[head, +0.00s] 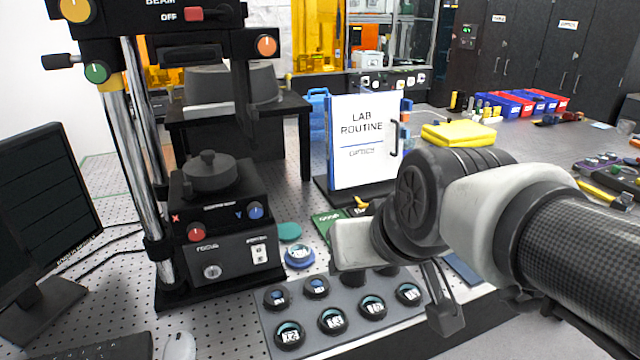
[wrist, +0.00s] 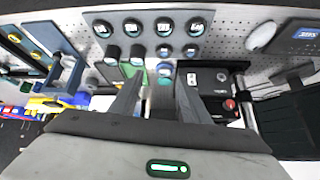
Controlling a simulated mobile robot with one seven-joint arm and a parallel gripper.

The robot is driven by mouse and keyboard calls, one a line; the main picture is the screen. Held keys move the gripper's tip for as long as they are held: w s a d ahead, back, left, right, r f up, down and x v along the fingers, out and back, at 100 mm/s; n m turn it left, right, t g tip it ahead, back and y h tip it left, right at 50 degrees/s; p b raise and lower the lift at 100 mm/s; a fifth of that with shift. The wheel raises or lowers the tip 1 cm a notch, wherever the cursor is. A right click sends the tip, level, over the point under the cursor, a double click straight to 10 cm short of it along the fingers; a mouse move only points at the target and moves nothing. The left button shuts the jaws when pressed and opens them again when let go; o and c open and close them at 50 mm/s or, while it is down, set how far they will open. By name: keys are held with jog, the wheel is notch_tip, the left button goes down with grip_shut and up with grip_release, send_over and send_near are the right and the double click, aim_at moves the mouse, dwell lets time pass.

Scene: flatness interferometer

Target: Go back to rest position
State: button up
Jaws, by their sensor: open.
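My gripper (wrist: 157,92) is open, with its two dark fingers apart and nothing between them. In the head view it hangs above the right part of the grey tray (head: 262,325), and only part of its fingers shows. The arm comes in from the right and is bent at the wrist. The tray holds several round black holders with labelled discs (head: 332,321); it also shows at the top of the wrist view (wrist: 178,20). The black interferometer (head: 222,240) stands left of the tray, apart from my gripper. A dark round piece (head: 209,173) sits on its stage.
A blue round piece (head: 299,257) and a teal disc (head: 289,231) lie behind the tray. A LAB ROUTINE sign (head: 366,140) stands behind my gripper. A monitor (head: 45,215) and mouse (head: 180,346) are at left. Yellow cases and coloured bins (head: 515,103) are at back right.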

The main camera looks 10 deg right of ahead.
jog(key=s+d+m+g+h, duration=0.1)
jog(key=s+d, duration=0.2)
jog(key=s, duration=0.2)
jog(key=shift+d+f+g, duration=0.3)
jog(key=shift+d+f, duration=0.05)
jog(key=shift+f, duration=0.1)
jog(key=shift+s, duration=0.1)
notch_tip(320, 180, up, 10)
jog(key=p, duration=1)
jog(key=shift+r, duration=0.15)
